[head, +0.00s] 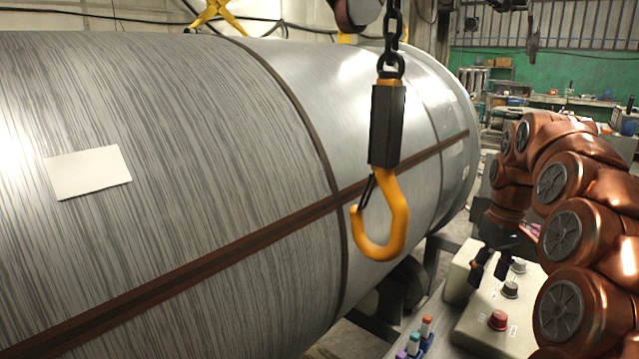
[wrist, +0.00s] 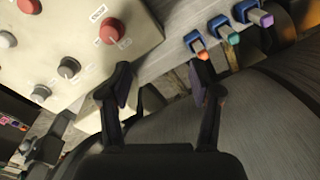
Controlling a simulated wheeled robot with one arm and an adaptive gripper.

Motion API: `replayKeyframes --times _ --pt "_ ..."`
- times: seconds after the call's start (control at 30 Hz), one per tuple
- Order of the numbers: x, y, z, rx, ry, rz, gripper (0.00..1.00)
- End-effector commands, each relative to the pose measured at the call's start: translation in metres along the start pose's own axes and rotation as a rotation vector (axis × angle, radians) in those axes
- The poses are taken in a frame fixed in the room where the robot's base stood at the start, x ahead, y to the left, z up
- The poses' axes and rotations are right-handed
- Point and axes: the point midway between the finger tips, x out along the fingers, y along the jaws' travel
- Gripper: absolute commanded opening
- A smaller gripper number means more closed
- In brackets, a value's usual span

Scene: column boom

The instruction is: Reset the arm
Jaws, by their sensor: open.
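My arm (head: 570,205) is copper-coloured and folded at the right of the head view, bending down toward a control box. My gripper (head: 490,268) is small and dark there, over the left part of the box. In the wrist view my gripper (wrist: 163,82) has its two black fingers spread apart with nothing between them. The beige control box (wrist: 60,30) lies beyond the left finger, with a red knob (wrist: 112,30) and a dark knob (wrist: 69,68). I cannot tell whether a finger touches the box.
Coloured switches (head: 414,343) stand on a panel beside the box; an orange one (wrist: 198,48) is near the right fingertip. A large metal cylinder (head: 200,130) fills the left. A yellow hook (head: 400,225) hangs on a chain before it. A workbench (head: 560,100) stands far behind.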

Motion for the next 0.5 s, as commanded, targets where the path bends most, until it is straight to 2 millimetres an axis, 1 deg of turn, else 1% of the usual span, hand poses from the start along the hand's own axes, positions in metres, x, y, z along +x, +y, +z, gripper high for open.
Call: replayKeyframes --times 0.03,0.1,0.27,0.3,0.37,0.5 --pt "-0.003 -0.017 0.006 -0.008 -0.007 -0.004 0.63" --pt "-0.004 -0.037 0.012 -0.011 -0.010 -0.007 0.63" --pt "-0.003 -0.080 0.032 -0.009 -0.022 -0.010 0.63" --pt "-0.002 -0.090 0.038 -0.007 -0.027 -0.011 0.63" --pt "-0.001 -0.105 0.048 -0.002 -0.032 -0.009 0.63" --pt "0.006 -0.139 0.074 0.015 -0.049 -0.008 0.63"
